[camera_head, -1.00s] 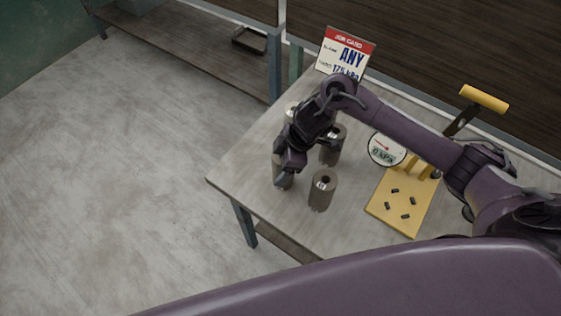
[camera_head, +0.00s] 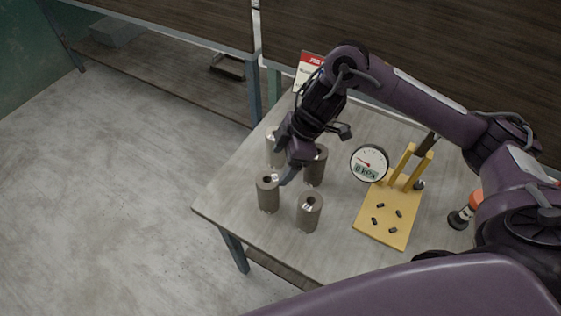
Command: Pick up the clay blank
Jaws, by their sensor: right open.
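Several grey-brown upright cylinders with a dark hole in the top stand on the table (camera_head: 345,235). They are at the front left (camera_head: 268,195), front right (camera_head: 309,214), back right (camera_head: 316,168) and back left (camera_head: 273,148). I cannot tell which, if any, is the clay blank. My right gripper (camera_head: 292,168) is open and points down over the group, above and behind the front-left cylinder. It partly hides the back cylinders. I see nothing held in it, and contact is unclear. My left gripper is out of view.
A yellow stand (camera_head: 384,232) with small dark pieces and a round gauge (camera_head: 369,163) is right of the cylinders. An orange and black object (camera_head: 466,212) lies further right. A job card (camera_head: 306,72) stands behind, partly covered by my arm. The table's left edge is close to the cylinders.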

